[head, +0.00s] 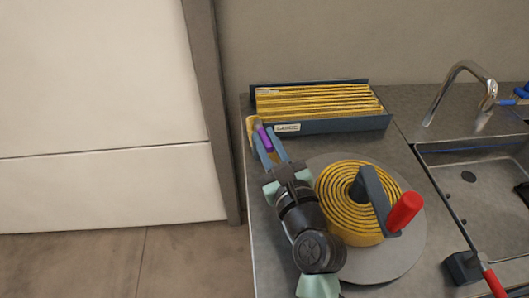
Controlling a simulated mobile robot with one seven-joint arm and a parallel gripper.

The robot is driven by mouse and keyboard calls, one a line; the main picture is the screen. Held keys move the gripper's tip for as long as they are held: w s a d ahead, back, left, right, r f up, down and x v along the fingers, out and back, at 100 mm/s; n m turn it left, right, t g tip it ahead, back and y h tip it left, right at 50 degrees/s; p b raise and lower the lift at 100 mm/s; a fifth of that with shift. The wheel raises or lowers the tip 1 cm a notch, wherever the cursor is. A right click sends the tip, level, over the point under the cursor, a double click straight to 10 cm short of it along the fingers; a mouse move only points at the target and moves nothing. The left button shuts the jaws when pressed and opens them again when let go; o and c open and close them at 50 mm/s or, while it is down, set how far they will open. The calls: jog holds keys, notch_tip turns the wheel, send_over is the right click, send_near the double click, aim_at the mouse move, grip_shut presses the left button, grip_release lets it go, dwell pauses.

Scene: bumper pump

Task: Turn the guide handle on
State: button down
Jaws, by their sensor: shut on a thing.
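A small purple piece (262,136) stands at the left edge of the counter, beside a yellow part (251,127). It may be the guide handle, but I cannot tell for sure. My gripper (267,146) reaches up from the front, its two blue-grey fingers around the lower end of the purple piece and shut on it. The fingertips and the grasped part are partly hidden. A coil of yellow ribbed strip (341,186) lies on a round grey plate (405,258), with a dark crank arm (374,190) and an upright red handle (404,211) on top.
A dark blue tray (345,124) of yellow strips stands just behind my gripper. A sink (490,183) with a curved tap (455,75) is at the right. A red-handled tool (490,276) lies at the front right. Floor is open left of the counter.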

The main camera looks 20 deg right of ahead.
jog(key=shift+d+y, duration=0.2)
jog(key=shift+y, duration=0.1)
jog(key=c, duration=0.8)
grip_release()
jog(key=shift+a, duration=0.1)
jog(key=s, duration=1.3)
jog(key=shift+a, duration=0.1)
